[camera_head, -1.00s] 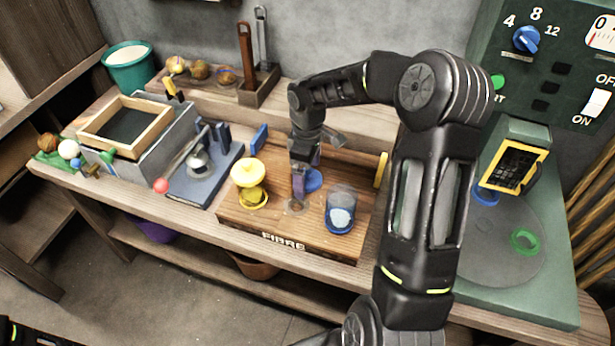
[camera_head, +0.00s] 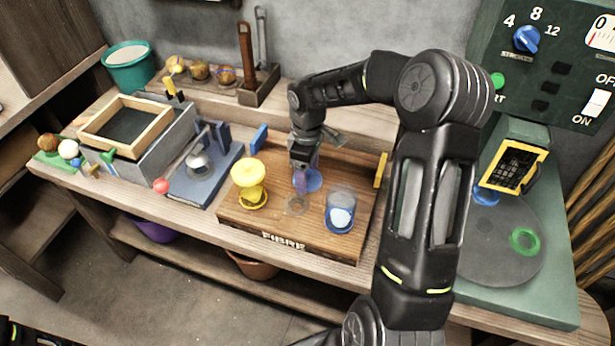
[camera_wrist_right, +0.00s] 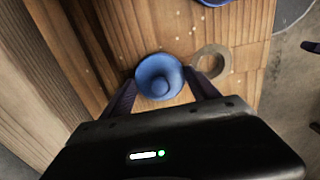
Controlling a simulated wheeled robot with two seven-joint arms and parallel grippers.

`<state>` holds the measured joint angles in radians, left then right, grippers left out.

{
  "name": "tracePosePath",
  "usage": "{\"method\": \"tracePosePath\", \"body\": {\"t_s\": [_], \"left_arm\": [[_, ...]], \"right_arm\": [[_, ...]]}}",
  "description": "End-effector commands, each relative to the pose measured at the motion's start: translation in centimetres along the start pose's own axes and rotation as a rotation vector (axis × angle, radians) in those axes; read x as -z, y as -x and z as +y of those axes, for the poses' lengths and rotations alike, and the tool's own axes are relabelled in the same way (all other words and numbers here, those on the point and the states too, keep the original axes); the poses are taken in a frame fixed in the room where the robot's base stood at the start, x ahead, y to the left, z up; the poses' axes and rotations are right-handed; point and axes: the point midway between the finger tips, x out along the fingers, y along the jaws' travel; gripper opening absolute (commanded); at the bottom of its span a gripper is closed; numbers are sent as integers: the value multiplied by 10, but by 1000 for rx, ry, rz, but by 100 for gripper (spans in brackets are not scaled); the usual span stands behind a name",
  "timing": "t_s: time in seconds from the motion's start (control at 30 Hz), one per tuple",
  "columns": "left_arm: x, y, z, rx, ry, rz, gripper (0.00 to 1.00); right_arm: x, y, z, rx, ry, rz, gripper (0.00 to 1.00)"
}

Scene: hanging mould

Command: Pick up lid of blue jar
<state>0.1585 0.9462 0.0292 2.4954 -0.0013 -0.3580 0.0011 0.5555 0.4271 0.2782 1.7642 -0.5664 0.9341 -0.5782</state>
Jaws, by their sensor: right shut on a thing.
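The blue jar (camera_head: 340,213) stands at the right front of the wooden board, with a clear upper part and pale contents. Its blue lid (camera_head: 313,181) is apart from it, to its upper left. In the right wrist view, the lid (camera_wrist_right: 160,76) is a round blue disc with a central knob, between the fingers. My right gripper (camera_head: 304,178) is shut on the lid, low over the board. Whether the lid still touches the board is unclear. In the right wrist view, only the jar's edge (camera_wrist_right: 213,2) shows.
A yellow jar (camera_head: 250,178) stands left of my right gripper on the board (camera_head: 240,217) marked FIBRE. A grey ring (camera_head: 296,205) lies just in front of the gripper. A blue tray (camera_head: 200,185) with a metal piece stands farther left. The green machine is at the right.

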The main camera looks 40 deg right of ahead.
Motion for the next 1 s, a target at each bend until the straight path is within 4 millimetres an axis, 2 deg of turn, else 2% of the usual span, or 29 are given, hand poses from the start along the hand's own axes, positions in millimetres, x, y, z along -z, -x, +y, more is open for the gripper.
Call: {"method": "tracePosePath", "body": {"t_s": [0.1,0.3,0.47,0.8,1.0], "left_arm": [[0,0,0,0,0,0,36],[0,0,0,0,0,0,36],[0,0,0,0,0,0,36],[0,-2,-1,0,0,0,36],[0,-2,-1,0,0,0,36]], "right_arm": [[0,0,0,0,0,0,32],[0,0,0,0,0,0,32],[0,10,0,-1,-1,0,32],[1,72,1,-3,0,2,32],[0,97,0,-1,-1,0,32]]}}
